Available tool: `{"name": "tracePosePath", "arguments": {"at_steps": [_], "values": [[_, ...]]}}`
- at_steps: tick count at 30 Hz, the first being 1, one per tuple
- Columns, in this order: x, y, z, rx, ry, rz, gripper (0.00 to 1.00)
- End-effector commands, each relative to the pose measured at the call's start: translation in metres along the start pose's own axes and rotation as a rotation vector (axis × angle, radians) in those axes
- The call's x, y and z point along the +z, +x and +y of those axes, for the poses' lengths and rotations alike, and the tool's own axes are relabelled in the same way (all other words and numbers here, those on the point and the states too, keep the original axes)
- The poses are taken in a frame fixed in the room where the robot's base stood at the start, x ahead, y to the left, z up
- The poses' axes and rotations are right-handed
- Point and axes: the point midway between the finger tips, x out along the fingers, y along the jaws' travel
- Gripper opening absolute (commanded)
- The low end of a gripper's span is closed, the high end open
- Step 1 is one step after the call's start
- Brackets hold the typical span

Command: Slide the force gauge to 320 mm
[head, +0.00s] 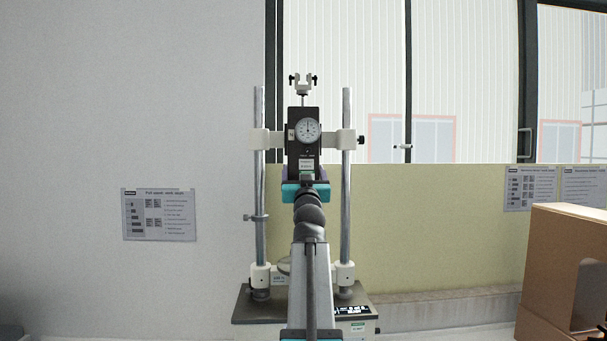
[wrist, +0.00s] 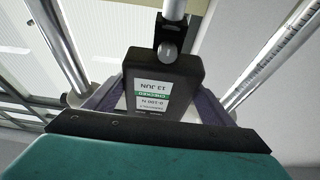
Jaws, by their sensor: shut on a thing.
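The force gauge (head: 304,150) is a black box with a round white dial, on a white crosshead between two upright steel columns of the test stand (head: 346,215). It sits in the upper part of the columns. My gripper (head: 306,178) reaches up from below and is shut on the gauge's lower body. In the wrist view, the purple finger pads lie on both sides of the gauge body (wrist: 155,75), which carries an upside-down label. A graduated scale shows on the right column (wrist: 275,55) there, but its numbers are unreadable.
A dark knob (head: 361,139) sticks out at the crosshead's right end. A collar (head: 256,217) is clamped low on the left column. A forked clamp (head: 303,82) stands above the gauge. A cardboard box (head: 555,230) is at the right. The space beside the columns looks clear.

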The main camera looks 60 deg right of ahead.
Motion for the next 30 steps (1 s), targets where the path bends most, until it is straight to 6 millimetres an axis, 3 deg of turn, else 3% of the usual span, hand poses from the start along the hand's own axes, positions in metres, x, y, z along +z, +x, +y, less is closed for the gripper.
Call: {"name": "tracePosePath", "arguments": {"at_steps": [18,30], "values": [[0.040,-0.017,0.001,0.001,-0.001,-0.001,0.36],[0.045,-0.019,0.002,0.002,-0.002,-0.001,0.36]]}}
